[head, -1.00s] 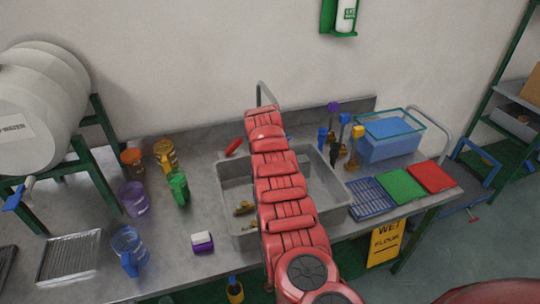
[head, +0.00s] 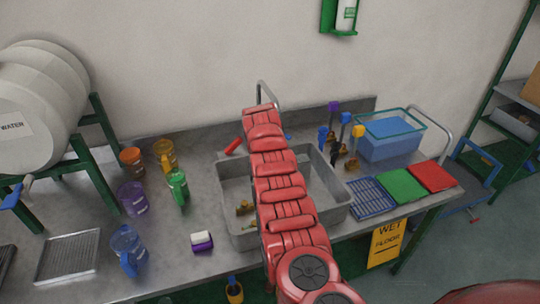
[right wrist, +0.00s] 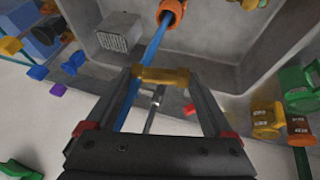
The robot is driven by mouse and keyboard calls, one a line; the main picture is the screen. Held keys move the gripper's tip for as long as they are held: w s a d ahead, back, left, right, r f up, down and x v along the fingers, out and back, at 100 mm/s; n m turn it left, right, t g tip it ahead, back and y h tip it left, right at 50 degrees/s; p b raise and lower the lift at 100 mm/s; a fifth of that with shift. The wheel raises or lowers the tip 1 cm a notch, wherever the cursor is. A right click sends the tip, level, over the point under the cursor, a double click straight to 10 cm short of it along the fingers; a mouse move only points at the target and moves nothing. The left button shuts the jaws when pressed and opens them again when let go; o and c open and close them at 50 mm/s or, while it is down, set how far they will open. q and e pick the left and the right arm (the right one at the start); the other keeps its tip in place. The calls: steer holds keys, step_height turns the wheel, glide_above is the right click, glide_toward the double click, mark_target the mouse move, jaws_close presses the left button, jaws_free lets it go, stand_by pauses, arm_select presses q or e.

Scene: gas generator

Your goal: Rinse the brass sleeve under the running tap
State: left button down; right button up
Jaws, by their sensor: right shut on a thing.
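My right gripper (right wrist: 162,78) is shut on the brass sleeve (right wrist: 163,74), which lies crosswise between its fingertips in the right wrist view. A blue rod-like line (right wrist: 150,58), perhaps the water stream, passes close behind the sleeve; I cannot tell whether it touches. The grey tap (head: 264,88) arches up behind the sink. The grey sink (head: 228,188) is partly covered by my red right arm, which hides the gripper and sleeve in the head view. Brass pieces (head: 244,208) lie in the sink's left part. My left gripper is not in view.
Upright brushes (head: 345,130) and a blue bin (head: 390,140) stand right of the sink. A blue rack (head: 370,198), green mat (head: 400,185) and red mat (head: 432,176) lie in front.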

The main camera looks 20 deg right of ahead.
steer(key=s+a+b, duration=0.3)
steer(key=s, duration=0.4)
steer(key=shift+a+b, duration=0.35)
steer(key=shift+b, duration=0.05)
stand_by(1.2)
